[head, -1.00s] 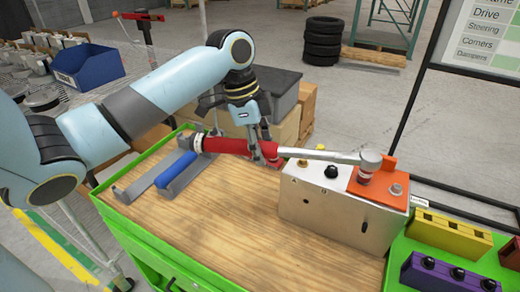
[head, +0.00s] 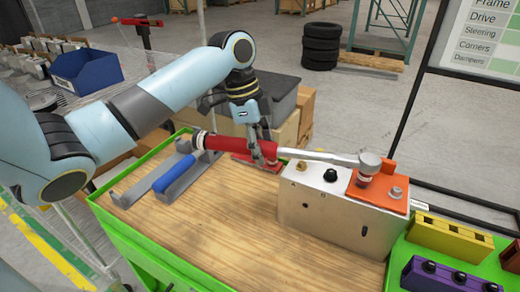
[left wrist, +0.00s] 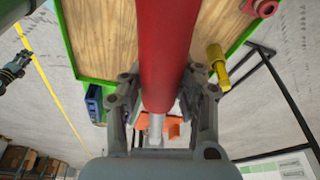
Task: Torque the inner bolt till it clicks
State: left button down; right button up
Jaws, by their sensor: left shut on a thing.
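A torque wrench with a red handle (head: 228,145) and silver shaft lies across above the bench. My left gripper (head: 262,153) is shut around the red handle near its shaft end; the handle also fills the middle of the left wrist view (left wrist: 167,45) between the fingers. The wrench head (head: 369,164) sits over a spot on the orange plate (head: 378,196) of the silver box fixture (head: 325,208) and hides what is under it. Another bolt (head: 397,192) stands uncovered near the plate's right corner. My right gripper is not in view.
A grey cradle (head: 145,182) and a blue-handled tool (head: 173,173) lie on the wooden bench top (head: 225,205). Yellow (head: 450,237) and purple (head: 440,277) blocks stand at the right. A brass knob (head: 300,168) and black knob (head: 330,175) rise from the box near the shaft.

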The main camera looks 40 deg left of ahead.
pick_arm(q)
jog(key=shift+w+a, duration=0.1)
jog(key=shift+w, duration=0.15)
jog(key=shift+w+a+m+b, duration=0.25)
jog(key=shift+w+m+b, duration=0.15)
jog(key=shift+w, duration=0.1)
jog(key=shift+w+a, duration=0.1)
jog(key=shift+w, duration=0.1)
dwell(0.5)
jog(key=shift+d+p+v, duration=0.25)
jog(key=shift+p+v, duration=0.85)
jog(key=shift+p, duration=0.1)
dwell(0.4)
